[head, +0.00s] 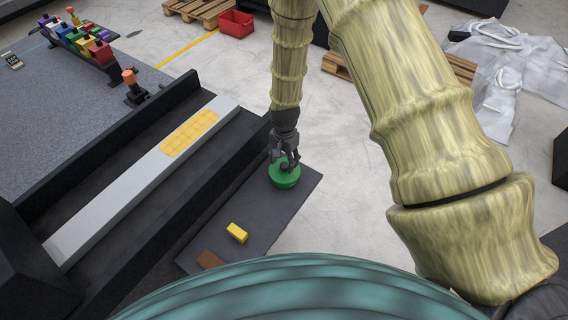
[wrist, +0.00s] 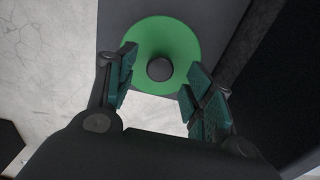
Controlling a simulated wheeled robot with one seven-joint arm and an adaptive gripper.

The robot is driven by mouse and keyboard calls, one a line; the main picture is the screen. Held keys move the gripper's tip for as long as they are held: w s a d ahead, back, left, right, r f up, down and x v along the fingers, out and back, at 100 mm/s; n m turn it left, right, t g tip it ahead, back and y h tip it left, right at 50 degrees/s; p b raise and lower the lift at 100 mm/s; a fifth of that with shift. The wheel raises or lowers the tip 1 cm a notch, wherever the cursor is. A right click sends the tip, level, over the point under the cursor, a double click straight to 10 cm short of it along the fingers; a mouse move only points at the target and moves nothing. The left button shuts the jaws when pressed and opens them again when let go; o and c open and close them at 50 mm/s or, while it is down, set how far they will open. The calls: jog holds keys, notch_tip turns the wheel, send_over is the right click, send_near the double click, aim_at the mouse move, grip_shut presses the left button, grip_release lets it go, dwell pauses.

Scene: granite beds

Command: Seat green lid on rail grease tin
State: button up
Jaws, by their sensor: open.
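The green lid (head: 284,181) is a round green piece at the far end of a dark shelf. In the wrist view the lid (wrist: 150,38) is a green disc with a dark round knob (wrist: 159,69) at its middle. My gripper (head: 285,162) is directly over it, pointing down. In the wrist view my gripper's fingers (wrist: 161,76) stand apart on either side of the knob and appear clear of it. I cannot make out a separate grease tin; whether one is under the lid is hidden.
The dark shelf (head: 262,210) also holds a yellow block (head: 237,232) and a brown piece (head: 210,260). To its left is a dark bed with a light rail (head: 135,190) and a yellow strip (head: 189,133). A red bin (head: 236,23) and pallets stand behind on open floor.

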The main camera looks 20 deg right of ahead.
aim_at(285, 165)
notch_tip(285, 165, up, 9)
dwell(0.5)
jog(key=shift+s, duration=0.1)
dwell(0.3)
jog(key=s+d+f+n, duration=0.2)
jog(key=s+f+n, duration=0.1)
jog(key=s+f, duration=0.6)
jog(key=s+f+n, duration=0.3)
jog(key=s+f, duration=0.1)
jog(key=s, duration=0.9)
jog(key=s+d+f+n, duration=0.1)
jog(key=s+f+n, duration=0.3)
jog(key=s, duration=1)
jog(key=shift+d+f, duration=0.15)
jog(key=shift+f, duration=0.15)
